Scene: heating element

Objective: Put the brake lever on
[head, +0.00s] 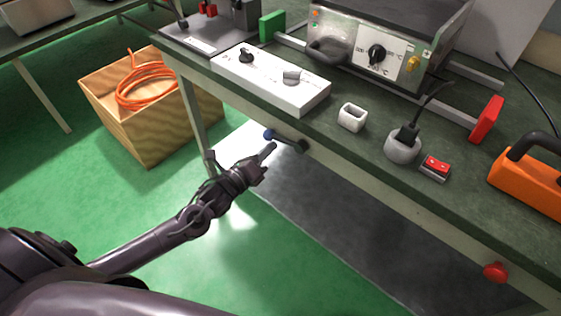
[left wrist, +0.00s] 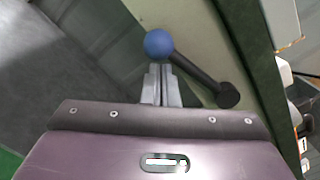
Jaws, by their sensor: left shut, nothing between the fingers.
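The brake lever (head: 285,140) is a dark bar with a blue ball knob, on the front side of the workbench. In the head view its knob points left and its pivot end is at the right. My left gripper (head: 268,150) is just below the knob, with its fingers shut and empty. In the left wrist view the blue-knobbed lever (left wrist: 193,68) slants from the knob down to the right. The shut fingers (left wrist: 160,72) point at the knob, close below it; I cannot tell whether they touch. My right gripper is not in view.
The workbench edge (head: 395,202) runs just behind the lever. On top are a white switch panel (head: 270,80), a white socket (head: 351,117), a plug base (head: 403,149) and a red switch (head: 435,167). A red knob (head: 496,272) juts from the front. Open floor lies left.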

